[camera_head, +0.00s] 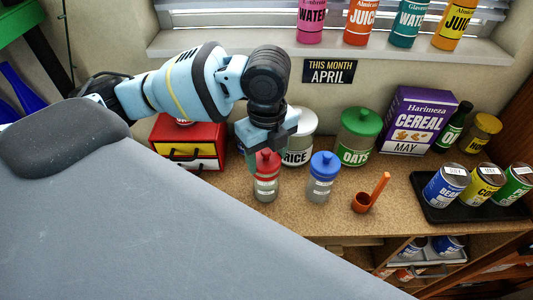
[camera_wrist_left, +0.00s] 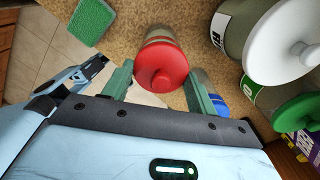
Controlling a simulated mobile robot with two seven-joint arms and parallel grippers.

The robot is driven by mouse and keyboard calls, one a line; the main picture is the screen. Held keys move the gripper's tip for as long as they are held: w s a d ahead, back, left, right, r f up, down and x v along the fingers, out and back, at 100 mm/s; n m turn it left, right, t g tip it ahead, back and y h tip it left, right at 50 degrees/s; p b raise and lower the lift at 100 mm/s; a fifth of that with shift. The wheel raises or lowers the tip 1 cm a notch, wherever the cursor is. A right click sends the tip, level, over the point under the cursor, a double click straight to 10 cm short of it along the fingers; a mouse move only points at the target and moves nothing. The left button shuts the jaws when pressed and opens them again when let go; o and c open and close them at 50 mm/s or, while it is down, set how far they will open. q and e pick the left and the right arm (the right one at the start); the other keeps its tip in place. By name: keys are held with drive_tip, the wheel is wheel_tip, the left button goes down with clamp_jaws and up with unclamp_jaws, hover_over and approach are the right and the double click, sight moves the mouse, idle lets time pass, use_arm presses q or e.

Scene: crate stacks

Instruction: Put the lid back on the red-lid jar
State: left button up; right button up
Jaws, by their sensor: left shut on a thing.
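The red-lid jar (camera_head: 265,188) stands on the counter, left of a similar jar with a blue lid (camera_head: 323,165). Its red lid (camera_head: 266,162) is at the jar's mouth; I cannot tell whether it is seated or just above. My left gripper (camera_head: 267,150) comes down over it from above. In the left wrist view, the lid (camera_wrist_left: 160,67) is between the green fingers of my left gripper (camera_wrist_left: 160,80), which are shut on it. The jar's body shows partly behind the lid there. A light-blue part of my other arm shows at the left; its jaw state is unclear.
The RICE canister (camera_head: 302,140) stands close behind the jar, with the OATS canister (camera_head: 357,138) to its right. A red drawer box (camera_head: 185,148) is at left. An orange scoop (camera_head: 362,202) lies to the right. A green sponge (camera_wrist_left: 92,21) is near the counter edge.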

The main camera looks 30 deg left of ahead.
use_arm(q)
drive_tip(key=o, duration=1.4)
drive_tip(key=shift+r, duration=3.5)
clamp_jaws()
drive_tip(key=shift+f, duration=2.05)
